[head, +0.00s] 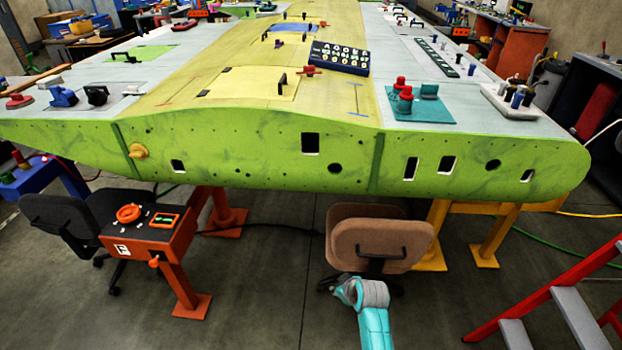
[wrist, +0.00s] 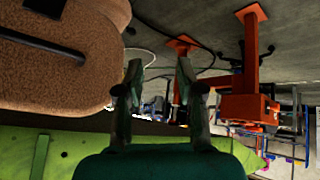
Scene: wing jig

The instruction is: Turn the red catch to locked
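A small red handle (head: 308,70) lies on the yellow top skin of the wing, left of a dark lettered panel. It may be the red catch, but other red fittings show and I cannot tell which is the catch, or its setting. Red knobs (head: 403,94) stand on a teal plate at the right. In the wrist view my gripper (wrist: 158,64) is open, with nothing between its two fingers. In the head view my arm's end is low in front of the brown chair, well below the wing top; the fingers are not clear there.
The brown chair (head: 380,240) is close to my arm and shows large in the wrist view (wrist: 60,60). An orange stand (head: 150,237) with a red ring is at left. A red ladder (head: 545,295) is at right. The wing's green edge (head: 255,150) spans the view.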

